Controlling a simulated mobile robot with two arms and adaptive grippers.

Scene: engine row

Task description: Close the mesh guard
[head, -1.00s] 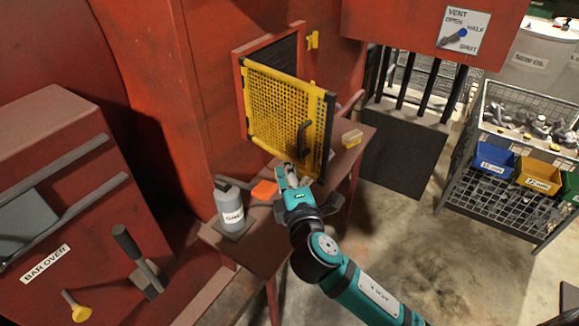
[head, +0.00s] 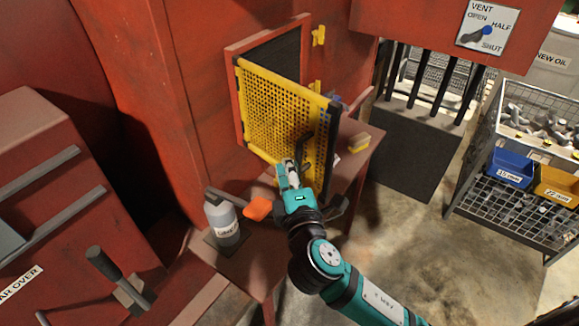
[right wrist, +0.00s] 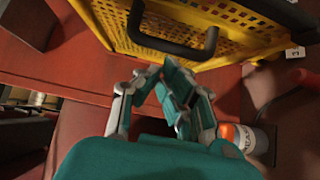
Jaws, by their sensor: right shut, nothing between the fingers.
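The yellow mesh guard (head: 270,110) stands swung open, away from the red-framed opening (head: 278,62) in the machine wall. A black bar handle (head: 304,152) sits on its outer face near the dark-edged free side. My right gripper (head: 284,165) is shut and empty, in front of the guard's lower part beside the handle. In the right wrist view, the fingertips (right wrist: 150,72) are together just below the handle (right wrist: 178,48), with the guard's mesh (right wrist: 215,14) behind. I cannot tell whether the fingers touch the guard. My left gripper is out of view.
A grey labelled bottle (head: 223,222) and an orange-ended tool (head: 258,208) are on the red bench under the guard. A yellow block (head: 359,143) lies at the bench's right. Floor between is clear.

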